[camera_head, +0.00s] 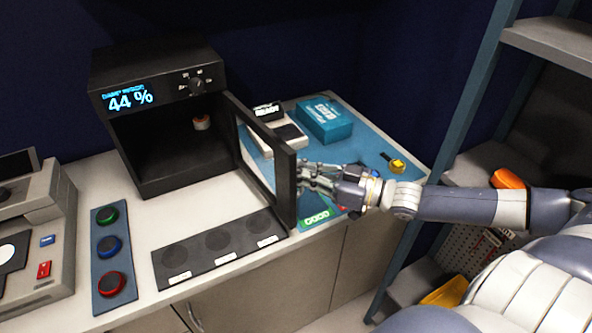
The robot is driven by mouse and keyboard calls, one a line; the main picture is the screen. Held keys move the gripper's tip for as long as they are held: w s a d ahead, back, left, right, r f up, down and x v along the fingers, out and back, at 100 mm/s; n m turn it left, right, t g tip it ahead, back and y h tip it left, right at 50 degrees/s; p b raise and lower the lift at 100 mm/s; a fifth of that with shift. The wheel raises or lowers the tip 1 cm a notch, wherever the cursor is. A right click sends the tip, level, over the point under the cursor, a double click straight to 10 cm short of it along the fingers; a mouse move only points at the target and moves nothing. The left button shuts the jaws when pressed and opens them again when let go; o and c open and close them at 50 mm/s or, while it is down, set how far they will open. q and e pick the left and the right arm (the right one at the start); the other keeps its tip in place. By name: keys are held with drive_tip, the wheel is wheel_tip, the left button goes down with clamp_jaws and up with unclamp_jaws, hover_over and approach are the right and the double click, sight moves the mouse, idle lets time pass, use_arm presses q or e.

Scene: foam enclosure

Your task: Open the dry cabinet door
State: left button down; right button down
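The dry cabinet (160,68) is a black box on the counter, with a lit display reading 44 % and a knob on its top panel. Its door (284,180), a black frame with a clear pane, stands swung wide open to the right, so the dark interior shows. My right gripper (306,176) comes in from the right and is at the outer side of the door, close to its free edge. The door frame partly hides the fingertips, so I cannot tell whether they are closed on a handle. My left gripper is not in view.
A dark pad with three round spots (217,240) lies before the cabinet. A strip with green, blue and red buttons (109,246) and a grey machine (40,240) are left. A teal box (324,119) sits on a blue mat behind the door. A shelf rack (478,100) stands right.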

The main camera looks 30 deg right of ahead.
drive_tip(key=shift+s+a+f, duration=0.1)
drive_tip(key=shift+f, duration=0.1)
drive_tip(key=c, duration=1.9)
unclamp_jaws()
drive_tip(key=shift+o, duration=1.1)
drive_tip(key=shift+s+r, duration=0.2)
drive_tip(key=shift+w, duration=0.1)
drive_tip(key=v, duration=1.2)
